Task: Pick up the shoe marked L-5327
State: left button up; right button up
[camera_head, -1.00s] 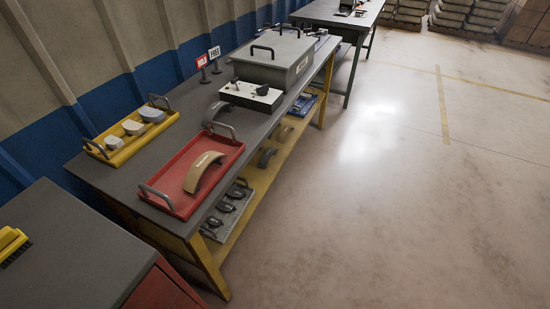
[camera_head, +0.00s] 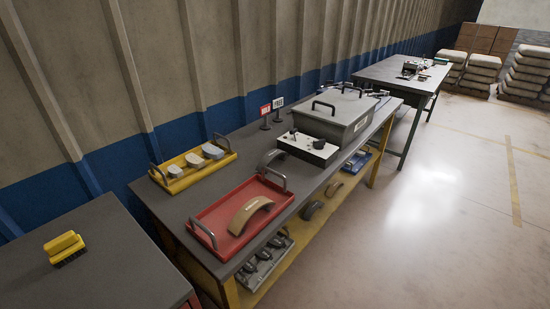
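A tan curved brake shoe (camera_head: 250,215) with a pale label lies in a red tray (camera_head: 222,205) on the workbench; the label is too small to read. A dark grey curved shoe (camera_head: 270,158) stands on the bench behind the red tray, next to the white control box. More dark curved shoes (camera_head: 311,210) sit on the yellow shelf below. I cannot tell which shoe carries L-5327. Neither of my grippers is in view.
A yellow tray (camera_head: 180,182) holds several pale blocks. A white control box (camera_head: 308,148) and a grey lidded box (camera_head: 340,118) stand further back. A grey cabinet (camera_head: 100,238) with a yellow brush (camera_head: 64,247) is at lower left. The floor (camera_head: 430,230) at right is clear.

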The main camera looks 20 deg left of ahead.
aim_at(273, 155)
jog(key=i+l+u, duration=0.4)
jog(key=l, duration=0.2)
jog(key=i+l+u, duration=0.4)
jog(key=l, duration=0.25)
jog(key=k, duration=0.05)
